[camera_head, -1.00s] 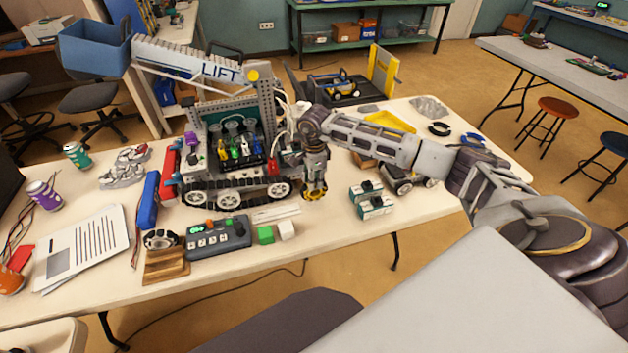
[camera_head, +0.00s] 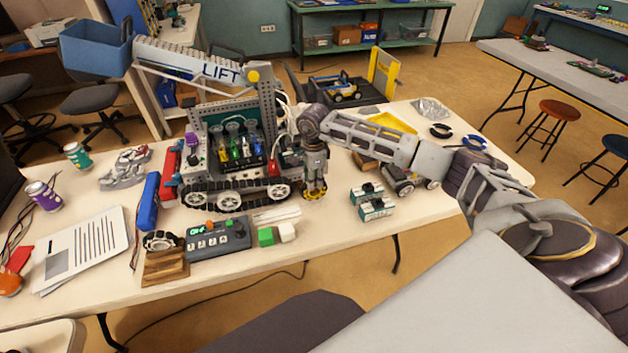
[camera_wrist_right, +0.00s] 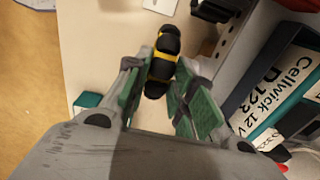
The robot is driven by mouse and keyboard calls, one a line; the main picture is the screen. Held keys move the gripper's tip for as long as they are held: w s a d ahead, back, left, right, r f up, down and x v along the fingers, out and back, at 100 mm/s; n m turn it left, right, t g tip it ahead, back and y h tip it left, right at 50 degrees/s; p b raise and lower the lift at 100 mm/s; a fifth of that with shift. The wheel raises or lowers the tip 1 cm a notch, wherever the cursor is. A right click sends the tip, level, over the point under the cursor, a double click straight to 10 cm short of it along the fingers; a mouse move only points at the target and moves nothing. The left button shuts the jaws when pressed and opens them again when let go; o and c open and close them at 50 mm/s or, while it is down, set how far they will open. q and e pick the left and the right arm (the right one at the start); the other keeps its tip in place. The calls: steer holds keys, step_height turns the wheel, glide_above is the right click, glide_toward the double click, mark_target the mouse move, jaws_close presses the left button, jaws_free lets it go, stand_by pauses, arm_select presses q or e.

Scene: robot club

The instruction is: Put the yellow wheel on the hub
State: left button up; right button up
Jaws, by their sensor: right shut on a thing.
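The yellow wheel (camera_wrist_right: 161,62), with black rollers, is between the fingertips of my right gripper (camera_wrist_right: 162,85) in the right wrist view. The gripper is shut on it. In the head view my right gripper (camera_head: 314,187) points down beside the right end of the tracked robot (camera_head: 236,195), with the wheel low at its tips, near the table top. I cannot tell whether the wheel touches the table. The hub cannot be made out clearly; my gripper and arm cover part of that area. My left gripper is not in view.
A control box (camera_head: 218,240), a green block (camera_head: 266,237) and a white block (camera_head: 287,232) lie in front of the tracked robot. Teal-and-white modules (camera_head: 375,208) stand to the right. Another wheel (camera_head: 160,240) rests on a wooden stand.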

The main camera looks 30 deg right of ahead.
steer(key=shift+w+d+b, duration=0.2)
steer(key=shift+w+b, duration=0.4)
steer(key=shift+w, duration=0.4)
stand_by(1.2)
stand_by(0.5)
steer(key=shift+w+d, duration=0.15)
steer(key=shift+w, duration=0.25)
stand_by(0.3)
stand_by(0.4)
steer(key=shift+w+b, duration=0.35)
steer(key=shift+b, duration=0.1)
stand_by(0.5)
steer(key=o, duration=1.1)
steer(key=shift+r, duration=0.15)
